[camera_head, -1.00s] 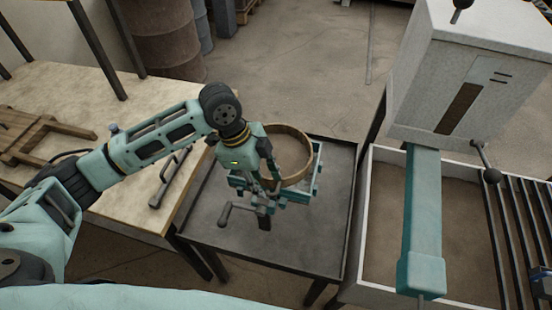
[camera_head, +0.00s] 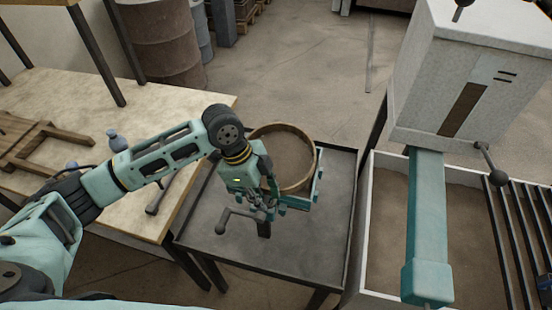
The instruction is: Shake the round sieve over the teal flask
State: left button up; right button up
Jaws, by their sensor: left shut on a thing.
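The round sieve (camera_head: 297,187), a brown ring with a thin rim, is over the teal flask (camera_head: 318,183), a box-like frame on the dark metal table. The flask shows at the sieve's right and lower edges; the rest is hidden by the sieve and my gripper. My left gripper (camera_head: 266,198) is shut on the sieve's near left side. The sieve looks roughly level; I cannot tell how big the gap to the flask is. My right gripper is not in view.
The dark table (camera_head: 310,240) has free room at its front. A black crank-like tool (camera_head: 240,221) is by the flask. A wooden bench (camera_head: 130,205) with a wooden frame (camera_head: 35,150) is left. A sand bin (camera_head: 385,240) and a grey cabinet (camera_head: 425,100) stand right.

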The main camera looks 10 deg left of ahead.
pick_arm(q)
jog(key=shift+s+a+f, duration=0.2)
jog(key=shift+f, duration=0.15)
grip_shut()
jog(key=shift+r, duration=0.1)
jog(key=shift+w+a+r, duration=0.1)
jog(key=shift+w+a+p, duration=0.1)
jog(key=shift+p, duration=0.2)
jog(key=shift+w+a, duration=0.1)
jog(key=shift+w, duration=0.15)
jog(key=shift+s, duration=0.1)
